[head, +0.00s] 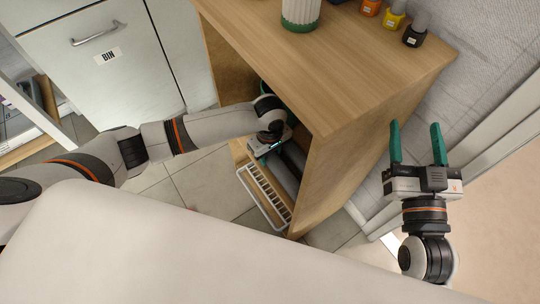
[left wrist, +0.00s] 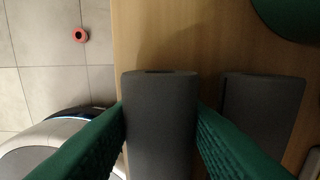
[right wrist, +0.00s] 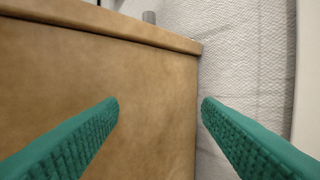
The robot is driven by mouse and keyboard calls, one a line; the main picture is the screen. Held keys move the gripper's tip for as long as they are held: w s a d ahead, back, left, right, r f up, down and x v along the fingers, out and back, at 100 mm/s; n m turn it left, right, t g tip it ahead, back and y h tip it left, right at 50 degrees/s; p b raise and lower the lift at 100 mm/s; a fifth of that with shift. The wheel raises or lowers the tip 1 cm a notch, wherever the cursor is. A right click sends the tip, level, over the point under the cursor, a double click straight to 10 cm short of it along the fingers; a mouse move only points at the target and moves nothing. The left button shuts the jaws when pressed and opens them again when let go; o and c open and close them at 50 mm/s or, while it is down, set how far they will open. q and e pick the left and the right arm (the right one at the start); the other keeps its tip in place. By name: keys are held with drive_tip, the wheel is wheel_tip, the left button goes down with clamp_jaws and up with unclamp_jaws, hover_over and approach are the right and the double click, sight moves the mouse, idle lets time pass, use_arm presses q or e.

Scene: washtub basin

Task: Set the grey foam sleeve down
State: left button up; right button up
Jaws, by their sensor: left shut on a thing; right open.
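A grey foam sleeve (left wrist: 160,130) stands between the green fingers of my left gripper (left wrist: 160,106), which are shut on its two sides. In the head view my left gripper (head: 268,146) reaches into the open front of the wooden cabinet (head: 345,150), and its fingertips are mostly hidden. A second grey cylinder (left wrist: 262,108) lies just right of the held sleeve, apart from it. Whether the held sleeve touches the wooden board (left wrist: 160,40) I cannot tell. My right gripper (head: 415,128) is open and empty beside the cabinet's right side.
A white slotted rack (head: 264,198) is at the cabinet's low front. A green rounded object (left wrist: 292,15) is at the upper right of the left wrist view. A small red ring (left wrist: 80,35) lies on the tiled floor. Small bottles (head: 394,18) and a ribbed pot (head: 300,14) stand on top.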

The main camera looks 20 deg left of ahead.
use_arm(q)
drive_tip(key=shift+f, duration=0.1)
use_arm(e)
drive_tip(key=shift+s+r+t, duration=0.1)
drive_tip(key=shift+r+t, duration=0.3)
drive_tip(key=shift+r, duration=0.15)
use_arm(q)
drive_tip(key=shift+f, duration=0.1)
drive_tip(key=o, duration=0.7)
drive_tip(key=shift+c, duration=0.2)
use_arm(e)
drive_tip(key=shift+f, duration=0.25)
